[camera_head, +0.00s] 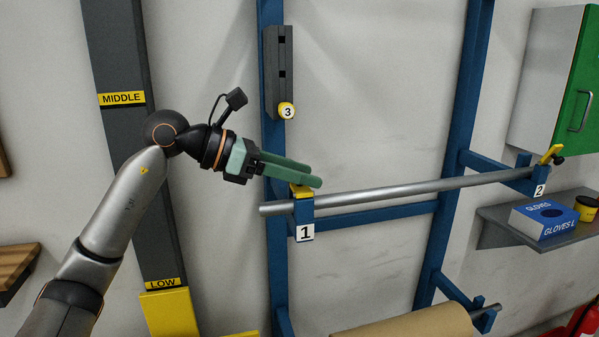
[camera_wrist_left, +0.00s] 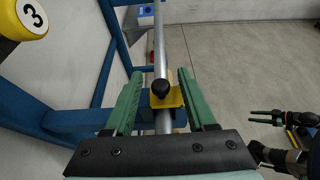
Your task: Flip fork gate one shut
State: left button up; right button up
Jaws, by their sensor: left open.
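Fork gate one is a yellow flap (camera_head: 301,190) with a black knob (camera_wrist_left: 161,88), on the blue fork (camera_head: 304,215) marked 1. The flap (camera_wrist_left: 172,99) appears to lie across the top of the grey steel bar (camera_head: 385,194), which rests in the fork. My left gripper (camera_head: 316,175) reaches in from the left, just above the gate. Its green fingers are open, one on each side of the flap and bar in the left wrist view (camera_wrist_left: 166,100). They partly hide the flap in the head view. My right gripper (camera_wrist_left: 266,117) shows small at the right, its dark fingers apart.
Fork 2 (camera_head: 537,186) holds the bar's far end, with its yellow gate (camera_head: 551,154) tilted up. A brown roll (camera_head: 410,323) lies below. A shelf with a glove box (camera_head: 544,219) is at right.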

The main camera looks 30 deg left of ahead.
pick_arm(q)
jog(key=b+v, duration=0.3)
jog(key=v, duration=0.9)
jog(key=shift+s+a, duration=0.2)
jog(key=shift+r, duration=0.1)
jog(key=shift+a, duration=0.1)
